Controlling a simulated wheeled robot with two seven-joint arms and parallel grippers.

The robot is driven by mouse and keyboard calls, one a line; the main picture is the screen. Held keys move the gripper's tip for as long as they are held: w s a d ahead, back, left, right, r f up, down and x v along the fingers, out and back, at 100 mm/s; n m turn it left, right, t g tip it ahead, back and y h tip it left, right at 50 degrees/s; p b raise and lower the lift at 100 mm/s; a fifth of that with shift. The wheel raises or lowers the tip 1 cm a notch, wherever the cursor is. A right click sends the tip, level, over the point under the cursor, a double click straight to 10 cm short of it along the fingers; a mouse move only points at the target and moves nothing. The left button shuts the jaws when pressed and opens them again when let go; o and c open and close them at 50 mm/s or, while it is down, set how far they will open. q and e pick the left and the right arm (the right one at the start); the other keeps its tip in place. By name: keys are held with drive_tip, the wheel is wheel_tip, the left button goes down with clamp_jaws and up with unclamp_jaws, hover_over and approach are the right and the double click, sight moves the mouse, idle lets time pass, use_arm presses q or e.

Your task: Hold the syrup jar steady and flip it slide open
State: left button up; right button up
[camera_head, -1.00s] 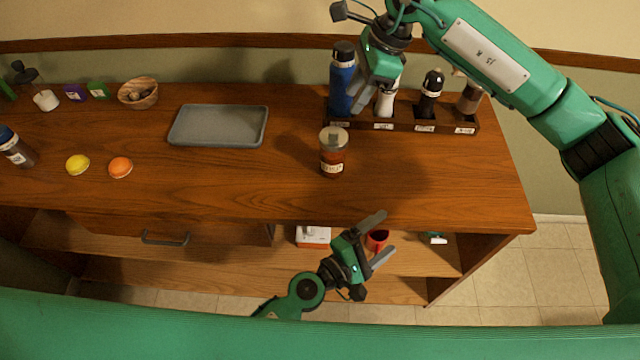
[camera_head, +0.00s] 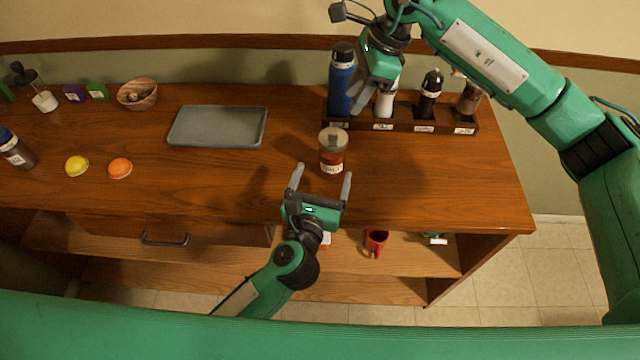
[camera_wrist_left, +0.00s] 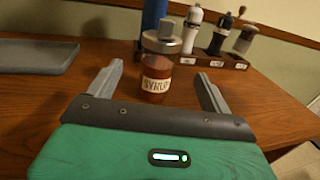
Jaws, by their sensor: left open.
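The syrup jar (camera_head: 332,160) is a glass jar of brown syrup with a grey metal lid and a label. It stands upright on the wooden counter. In the left wrist view the syrup jar (camera_wrist_left: 157,72) stands just beyond and between the two fingers, its label facing me. My left gripper (camera_head: 321,186) is open and empty at the counter's front edge, its fingers pointing at the jar; it also shows in the left wrist view (camera_wrist_left: 158,84). My right gripper (camera_head: 362,98) hangs above the bottle rack, pointing down; its finger gap is not clear.
A dark rack (camera_head: 400,124) with several bottles stands right behind the jar. A grey tray (camera_head: 218,143) lies to the left. A lemon (camera_head: 77,166), an orange (camera_head: 120,168) and a wooden bowl (camera_head: 137,95) are farther left. A red mug (camera_head: 376,241) sits on the lower shelf.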

sight(335, 139)
use_arm(q)
drive_tip(key=w, duration=0.4)
drive_tip(key=w+d, duration=0.1)
drive_tip(key=w, duration=0.2)
drive_tip(key=w+d, duration=0.1)
drive_tip(key=w, duration=0.3)
drive_tip(key=shift+w+d, duration=0.2)
drive_tip(key=shift+w, duration=0.15)
